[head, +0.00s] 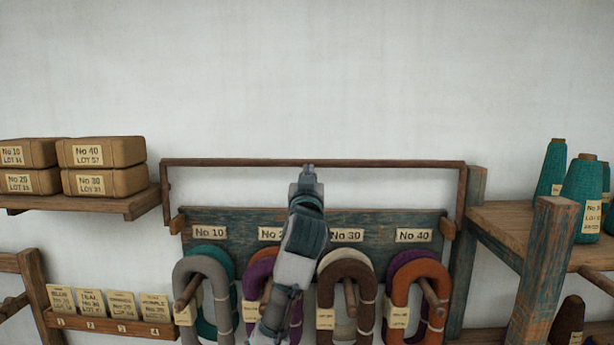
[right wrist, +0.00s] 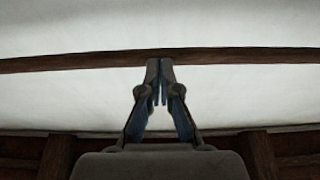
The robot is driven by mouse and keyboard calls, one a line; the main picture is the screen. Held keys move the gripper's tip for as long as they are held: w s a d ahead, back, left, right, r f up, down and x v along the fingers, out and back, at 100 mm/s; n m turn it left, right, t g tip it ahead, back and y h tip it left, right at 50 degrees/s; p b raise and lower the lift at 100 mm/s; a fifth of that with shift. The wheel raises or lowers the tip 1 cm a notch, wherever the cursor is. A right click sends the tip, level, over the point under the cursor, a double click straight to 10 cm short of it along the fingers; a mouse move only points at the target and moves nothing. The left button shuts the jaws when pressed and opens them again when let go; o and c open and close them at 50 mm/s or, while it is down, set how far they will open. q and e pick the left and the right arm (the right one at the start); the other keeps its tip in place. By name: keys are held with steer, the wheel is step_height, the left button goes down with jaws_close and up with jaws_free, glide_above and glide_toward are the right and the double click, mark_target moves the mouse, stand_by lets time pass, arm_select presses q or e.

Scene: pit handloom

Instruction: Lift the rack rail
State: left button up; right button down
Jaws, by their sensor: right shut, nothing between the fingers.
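The rack rail (head: 400,163) is a thin brown bar that runs across above the yarn rack board, with side arms going down at both ends. It also shows in the right wrist view (right wrist: 230,56) as a dark bar across the picture, just beyond the fingertips. My right gripper (head: 308,168) is in front of the middle of the rail, fingers pointing up. In the right wrist view (right wrist: 160,66) its fingertips are together with nothing between them, and they overlap the rail's lower edge. I cannot tell whether they touch it. My left gripper is not in view.
The blue-green rack board (head: 375,220) carries number labels and pegs with hanging skeins, such as the orange skein (head: 420,283). A shelf with wrapped packets (head: 103,151) is at left, above a card tray (head: 105,324). Teal cones (head: 581,195) stand on a right shelf. Wall above the rail is clear.

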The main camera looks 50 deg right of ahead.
steer(key=shift+w+d+r, duration=0.15)
steer(key=shift+w+d, duration=0.25)
steer(key=shift+d, duration=0.05)
steer(key=shift+x, duration=0.9)
steer(key=shift+w, duration=0.15)
